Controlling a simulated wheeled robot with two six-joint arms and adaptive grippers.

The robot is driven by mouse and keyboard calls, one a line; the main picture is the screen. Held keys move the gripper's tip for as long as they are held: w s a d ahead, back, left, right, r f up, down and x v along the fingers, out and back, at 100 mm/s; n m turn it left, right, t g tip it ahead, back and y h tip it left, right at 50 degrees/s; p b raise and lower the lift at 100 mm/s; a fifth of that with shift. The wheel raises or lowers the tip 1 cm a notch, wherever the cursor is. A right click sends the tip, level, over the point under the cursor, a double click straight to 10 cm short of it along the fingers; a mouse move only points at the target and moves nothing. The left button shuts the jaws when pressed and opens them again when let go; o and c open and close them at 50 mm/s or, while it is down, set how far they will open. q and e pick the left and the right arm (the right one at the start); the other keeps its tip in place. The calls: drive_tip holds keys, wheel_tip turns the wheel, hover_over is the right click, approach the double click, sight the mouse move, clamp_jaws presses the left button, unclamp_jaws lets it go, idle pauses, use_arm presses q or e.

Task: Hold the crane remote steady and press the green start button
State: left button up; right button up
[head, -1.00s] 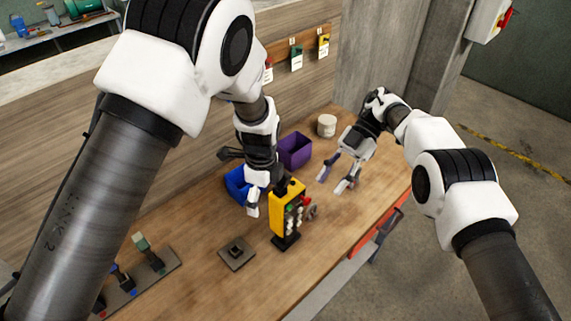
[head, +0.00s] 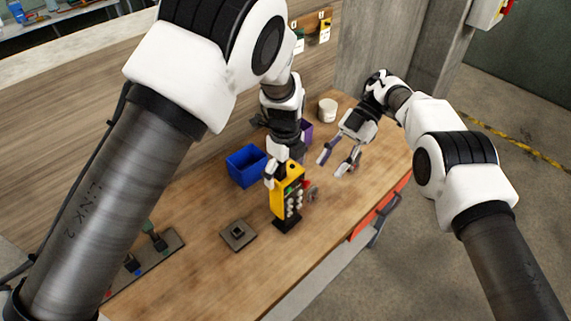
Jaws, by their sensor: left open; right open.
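The yellow crane remote (head: 278,202) stands upright on a black foot near the middle of the wooden table. Its button face, with several pale buttons and a red knob, is turned to the right. The other finger is partly hidden, and I cannot tell whether either touches. My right gripper (head: 333,165) is open and empty, to the right of and beyond the remote, apart from it.
A blue bin (head: 245,166) stands behind and left of the remote. A purple bin (head: 307,130) is mostly hidden by my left arm. A white cup (head: 328,110) stands farther back. A dark square pad (head: 238,236) lies front left. The table's right side is clear.

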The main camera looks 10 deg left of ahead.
use_arm(q)
drive_tip(key=shift+w+f, duration=0.1)
drive_tip(key=c, duration=1.2)
use_arm(e)
drive_tip(key=shift+w+f, duration=0.1)
drive_tip(key=shift+w, duration=0.05)
use_arm(q)
drive_tip(key=shift+c, duration=1.1)
use_arm(e)
drive_tip(key=shift+c, duration=1)
clamp_jaws()
